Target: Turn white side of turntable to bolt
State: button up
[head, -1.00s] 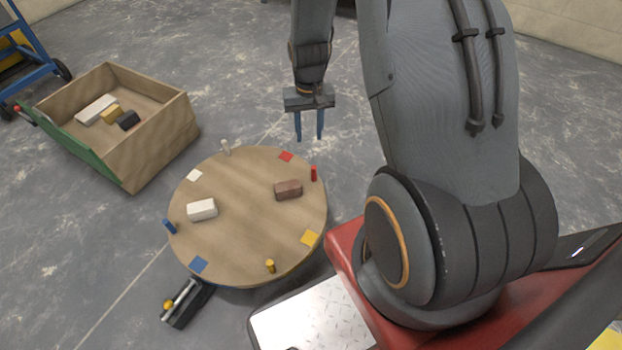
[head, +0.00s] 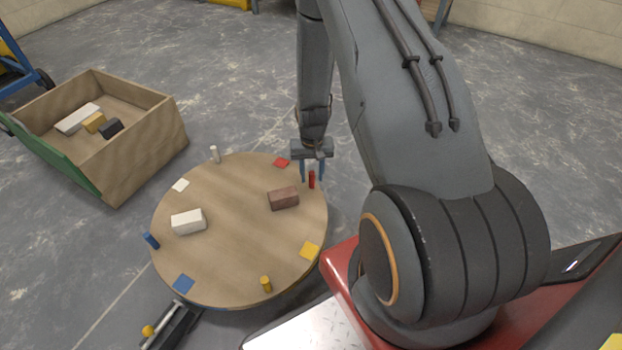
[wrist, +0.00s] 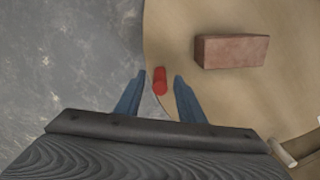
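The round wooden turntable (head: 235,235) carries colored pegs and square patches near its rim. The white peg (head: 215,154) and white patch (head: 180,185) are at its far left; the red peg (head: 311,180) and red patch (head: 281,162) are at the far right. The bolt (head: 172,326), a grey bar with a yellow knob, sits at the front left edge, nearest the blue patch (head: 183,283). My gripper (head: 312,178) is open at the red peg. In the wrist view the red peg (wrist: 160,81) stands between and just ahead of the blue fingertips.
A white block (head: 188,222) and a reddish-brown brick (head: 283,198) lie on the turntable, with a blue peg (head: 151,240) and yellow peg (head: 266,284) at its rim. A wooden crate (head: 140,150) holding several blocks stands left. Floor behind the turntable is clear.

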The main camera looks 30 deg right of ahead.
jog(key=shift+f, duration=0.7)
grip_shut()
jog(key=shift+w, duration=0.1)
